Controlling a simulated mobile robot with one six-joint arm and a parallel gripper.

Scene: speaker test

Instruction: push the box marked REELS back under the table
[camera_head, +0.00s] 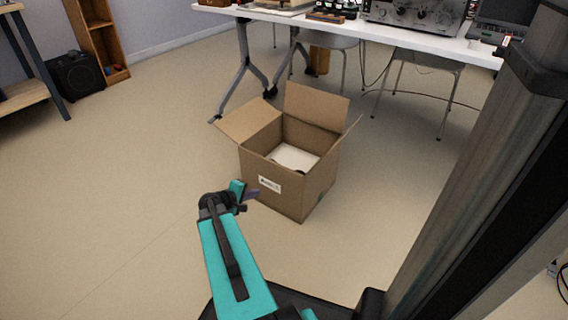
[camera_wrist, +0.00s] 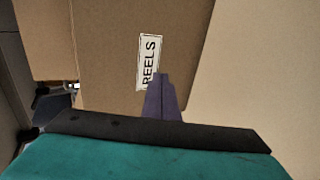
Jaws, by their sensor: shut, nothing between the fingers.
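An open cardboard box (camera_head: 275,190) stands on the floor in front of the white table (camera_head: 365,27), clear of it, with its flaps up and something white inside. A white label (camera_head: 269,184) on its near face reads REELS in the wrist view (camera_wrist: 150,62). My gripper (camera_head: 254,193) is shut and empty, in front of the box's near face, just left of the label in the head view. In the wrist view its fingertips (camera_wrist: 161,78) overlap the label's lower end. I cannot tell whether they touch the cardboard.
Table legs (camera_head: 250,65) stand behind the box at the left, and grey chairs (camera_head: 424,66) stand under the table. A black speaker (camera_head: 75,75) and a wooden shelf (camera_head: 98,40) are at the far left. The floor left of the box is clear.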

